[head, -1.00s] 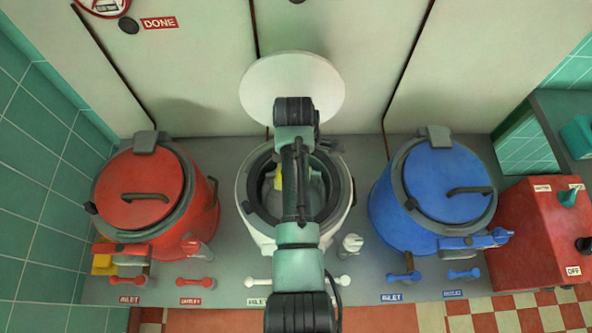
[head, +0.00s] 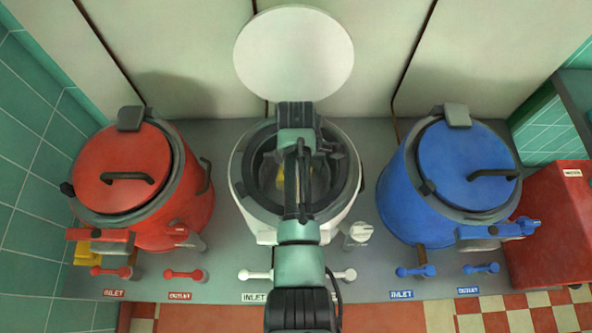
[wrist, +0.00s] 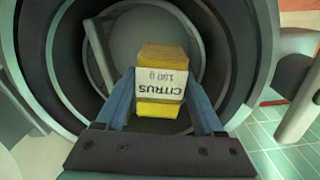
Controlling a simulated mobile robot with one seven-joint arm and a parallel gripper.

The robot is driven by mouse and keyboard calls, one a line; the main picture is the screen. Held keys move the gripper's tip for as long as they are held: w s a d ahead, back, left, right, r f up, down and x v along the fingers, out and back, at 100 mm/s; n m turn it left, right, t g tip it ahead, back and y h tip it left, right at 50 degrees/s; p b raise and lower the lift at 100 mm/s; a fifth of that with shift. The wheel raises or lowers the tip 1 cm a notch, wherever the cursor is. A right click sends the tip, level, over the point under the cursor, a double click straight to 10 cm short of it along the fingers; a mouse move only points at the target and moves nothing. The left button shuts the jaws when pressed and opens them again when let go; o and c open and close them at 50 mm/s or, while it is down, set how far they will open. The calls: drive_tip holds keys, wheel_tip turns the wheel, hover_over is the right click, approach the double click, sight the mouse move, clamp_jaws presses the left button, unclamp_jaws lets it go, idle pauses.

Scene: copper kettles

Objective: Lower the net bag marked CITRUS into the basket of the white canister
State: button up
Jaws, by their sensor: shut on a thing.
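The yellow net bag (wrist: 163,62) has a white label reading CITRUS 180 g, upside down in the wrist view. My gripper (wrist: 163,84) is shut on it, one blue finger on each side. The bag is over the round mouth of the white canister (head: 347,213); its depth relative to the rim is hard to judge. In the head view a yellow patch of the bag (head: 281,177) shows inside the dark rim, and my arm hides the rest. A grey round interior with a curved bar (wrist: 99,55) lies beyond the bag; I cannot clearly make out the basket.
The canister's white lid (head: 293,52) stands open behind it. A closed red kettle (head: 125,180) stands to the left and a closed blue kettle (head: 455,175) to the right. White valve handles are in front. A red control box (head: 550,220) is at far right.

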drive_tip(key=shift+f, duration=0.6)
drive_tip(key=o, duration=1.5)
drive_tip(key=shift+r, duration=0.1)
wheel_tip(320, 180, up, 13)
